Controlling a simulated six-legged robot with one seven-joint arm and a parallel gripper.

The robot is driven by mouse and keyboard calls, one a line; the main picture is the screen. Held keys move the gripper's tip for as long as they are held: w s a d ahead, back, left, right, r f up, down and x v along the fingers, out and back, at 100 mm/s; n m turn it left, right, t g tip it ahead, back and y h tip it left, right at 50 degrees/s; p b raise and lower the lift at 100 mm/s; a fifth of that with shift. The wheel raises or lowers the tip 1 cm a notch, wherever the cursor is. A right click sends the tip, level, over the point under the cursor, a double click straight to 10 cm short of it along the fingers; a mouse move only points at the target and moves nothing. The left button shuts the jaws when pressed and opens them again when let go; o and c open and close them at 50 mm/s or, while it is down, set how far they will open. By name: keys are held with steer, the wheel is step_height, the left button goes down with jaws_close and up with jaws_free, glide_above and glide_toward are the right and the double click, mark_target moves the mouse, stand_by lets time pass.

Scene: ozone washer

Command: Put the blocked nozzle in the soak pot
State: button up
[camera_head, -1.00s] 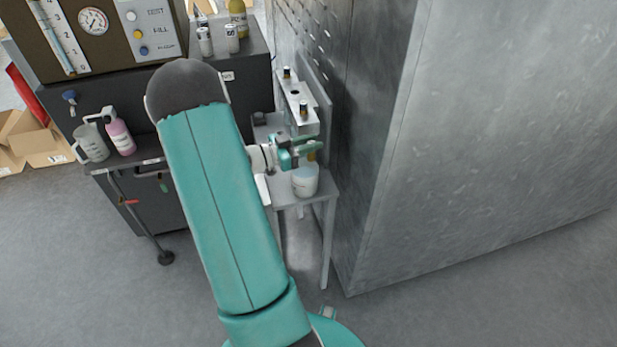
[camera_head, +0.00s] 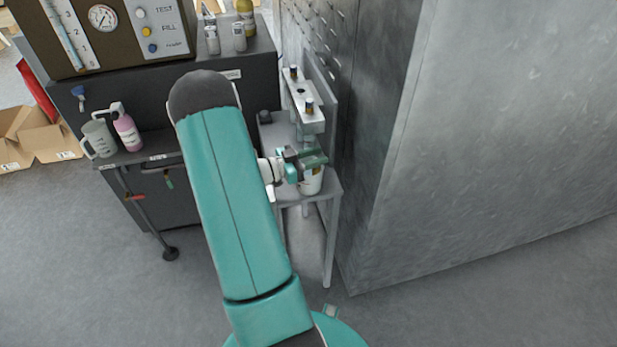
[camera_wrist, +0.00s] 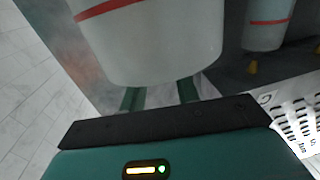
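My gripper (camera_head: 308,160) is over the small grey stand, just above the white soak pot (camera_head: 311,184). In the wrist view a large pale cylinder with a red band (camera_wrist: 160,50) is centred in front of my two teal fingers and covers their ends. I take it to be the blocked nozzle, held in the grip. The fingers stand a little apart around its hidden part. A brass-coloured bit (camera_head: 317,171) shows beyond the fingers at the pot's upper edge. I cannot tell if it is inside the pot.
A pale rack (camera_head: 302,100) with two dark-capped pieces stands just behind my gripper. A similar red-banded cylinder (camera_wrist: 268,22) shows in the wrist view. A tall grey metal wall (camera_head: 480,130) closes the right. A jug (camera_head: 99,139) and pink bottle (camera_head: 127,132) stand left.

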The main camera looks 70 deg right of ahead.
steer(key=shift+o, duration=1.3)
steer(key=shift+r, duration=0.15)
steer(key=r, duration=0.3)
steer(key=shift+a+r, duration=0.2)
steer(key=shift+r, duration=0.05)
steer(key=s+a+r, duration=0.3)
steer(key=a+r, duration=0.6)
steer(key=a, duration=0.4)
steer(key=shift+a, duration=0.15)
steer(key=shift+r, duration=0.1)
